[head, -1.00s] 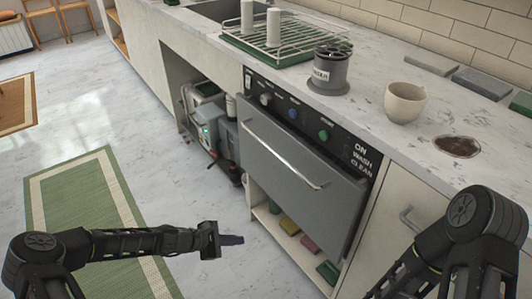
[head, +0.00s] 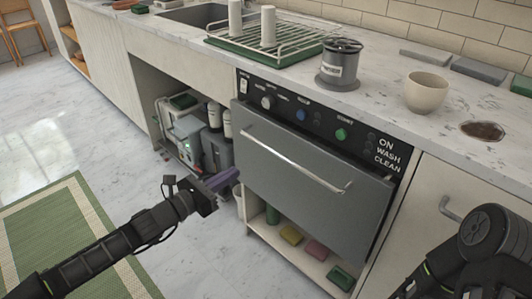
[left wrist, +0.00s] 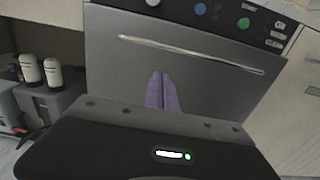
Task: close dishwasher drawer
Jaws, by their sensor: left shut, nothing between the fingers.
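The dishwasher drawer (head: 305,195) has a grey front with a metal bar handle (head: 295,160). It sits under a black control panel (head: 310,118) with coloured knobs. The front looks slightly tilted out at its top, but I cannot tell how far it is open. My left gripper (head: 225,180) is shut and empty, just left of the drawer front in the head view. In the left wrist view its purple fingertips (left wrist: 161,90) point at the drawer front (left wrist: 205,85), below the handle (left wrist: 190,53). Contact cannot be told. My right gripper is out of view; only its arm shows.
A marble counter (head: 385,95) above holds a dish rack (head: 270,45), a grey canister (head: 340,65) and a cup (head: 426,92). An open shelf below the drawer holds several sponges (head: 291,234). Machines (head: 185,135) stand in the bay to the left.

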